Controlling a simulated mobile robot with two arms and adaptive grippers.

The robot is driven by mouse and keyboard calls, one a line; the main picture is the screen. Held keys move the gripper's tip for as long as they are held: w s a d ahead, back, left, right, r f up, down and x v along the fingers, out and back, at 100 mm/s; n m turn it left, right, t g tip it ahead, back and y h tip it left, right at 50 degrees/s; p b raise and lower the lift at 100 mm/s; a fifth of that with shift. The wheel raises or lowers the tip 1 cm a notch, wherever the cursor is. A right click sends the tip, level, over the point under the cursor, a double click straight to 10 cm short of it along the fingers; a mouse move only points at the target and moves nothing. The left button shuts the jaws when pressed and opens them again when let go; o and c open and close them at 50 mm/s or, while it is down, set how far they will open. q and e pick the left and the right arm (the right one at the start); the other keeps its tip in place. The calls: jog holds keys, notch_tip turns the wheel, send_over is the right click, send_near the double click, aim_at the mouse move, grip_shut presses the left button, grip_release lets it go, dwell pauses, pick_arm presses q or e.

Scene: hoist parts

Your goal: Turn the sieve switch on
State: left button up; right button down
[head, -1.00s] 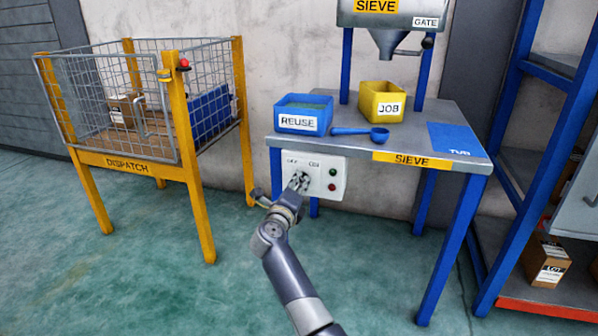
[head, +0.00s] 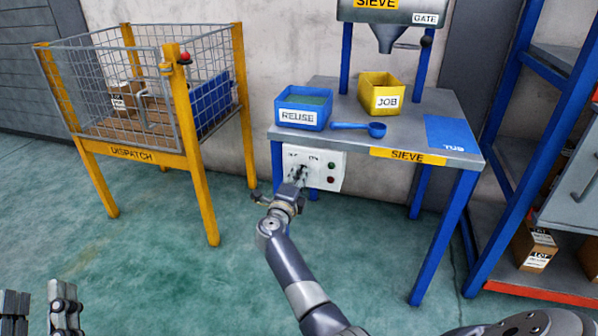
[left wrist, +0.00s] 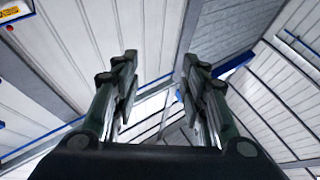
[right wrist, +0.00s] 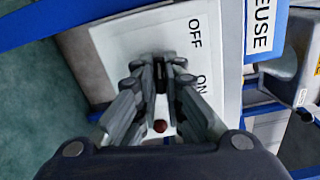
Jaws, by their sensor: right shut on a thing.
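The white switch box (head: 318,173) is on the front of the sieve table, below the REUSE tub. It carries OFF and ON labels, a green lamp (head: 331,166) and a red lamp (head: 331,181). My right gripper (head: 298,174) is at the box's left part, shut on the dark sieve switch (right wrist: 180,63). The fingers largely cover the switch, so I cannot tell its setting. In the right wrist view the box (right wrist: 120,45) fills the middle. My left gripper (head: 42,305) is open and empty at the lower left; its spread fingers show in the left wrist view (left wrist: 157,85).
The sieve table (head: 425,110) holds a blue REUSE tub (head: 303,117), a yellow JOB tub (head: 386,101) and a blue scoop (head: 365,127). The yellow-framed DISPATCH cage (head: 130,155) stands left, a blue rack (head: 500,190) right. Floor between cage and table is clear.

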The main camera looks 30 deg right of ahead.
pick_arm(q)
notch_tip(320, 180, down, 17)
jog(key=a+g+y+p, duration=0.3)
jog(key=g+p, duration=0.1)
jog(key=g, duration=0.6)
jog(key=s+a+f+g+y+p, duration=0.1)
jog(key=s+f+g, duration=0.3)
jog(key=s, duration=0.4)
jog(key=s+a+f+n+g+y+p, duration=0.1)
jog(key=s+a+f+g+y+p, duration=0.1)
jog(key=s, duration=0.5)
jog(key=shift+s+a+f+g+p, duration=0.4)
jog(key=shift+a+f+g+p, duration=0.45)
jog(key=shift+g, duration=0.75)
pick_arm(e)
jog(key=shift+a+f+n, duration=0.1)
jog(key=shift+n, duration=1.8)
jog(key=shift+a+f+n, duration=0.1)
jog(key=shift+n, duration=2.1)
jog(key=c, duration=1.7)
grip_release()
pick_arm(q)
jog(key=shift+a, duration=0.1)
pick_arm(e)
jog(key=shift+d, duration=0.1)
